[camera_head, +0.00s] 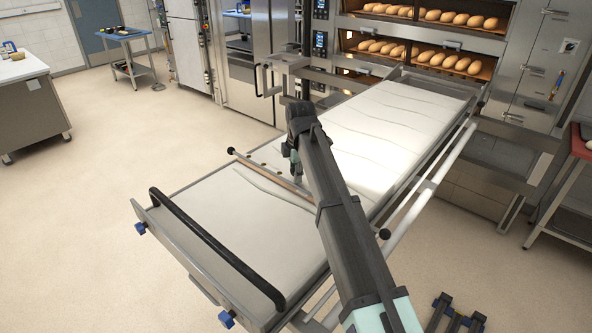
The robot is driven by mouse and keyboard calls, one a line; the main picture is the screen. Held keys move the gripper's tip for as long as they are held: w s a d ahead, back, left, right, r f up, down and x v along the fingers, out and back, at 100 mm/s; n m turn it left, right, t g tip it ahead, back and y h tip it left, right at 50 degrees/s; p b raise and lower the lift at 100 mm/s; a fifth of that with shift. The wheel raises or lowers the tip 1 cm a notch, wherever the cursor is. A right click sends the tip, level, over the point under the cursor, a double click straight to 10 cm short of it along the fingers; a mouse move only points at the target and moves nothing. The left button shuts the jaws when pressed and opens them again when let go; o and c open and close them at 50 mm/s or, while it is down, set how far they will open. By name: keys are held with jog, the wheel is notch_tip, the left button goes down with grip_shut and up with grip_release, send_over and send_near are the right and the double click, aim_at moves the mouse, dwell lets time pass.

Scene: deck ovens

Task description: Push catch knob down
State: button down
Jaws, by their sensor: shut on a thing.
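The loader (212,200) is a long frame with a pale cloth belt, sloping up toward the oven. A brown cross rod with black ball ends lies over the belt; its left ball knob (231,150) and right ball knob (384,234) both show. Blue knobs sit on the near end, one at the left (141,228) and one at the front (226,319). I cannot tell which is the catch knob. My gripper (296,177) points down at the middle of the cross rod (275,178) and is shut on it. My arm partly hides the fingers and contact.
A deck oven (495,45) with loaves stands at the back. A black curved handle (215,245) spans the loader's near end. A metal rail (425,195) runs along its right side. A red-topped table (582,142) stands far right.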

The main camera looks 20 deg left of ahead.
jog(key=shift+f, duration=0.6)
jog(key=shift+s+d+r, duration=0.1)
jog(key=c, duration=0.7)
grip_release()
jog(key=r, duration=0.4)
jog(key=s+r, duration=0.1)
jog(key=r, duration=0.2)
jog(key=d+r, duration=0.1)
jog(key=r, duration=0.3)
jog(key=shift+s+d+r, duration=0.1)
jog(key=shift+s+r, duration=0.25)
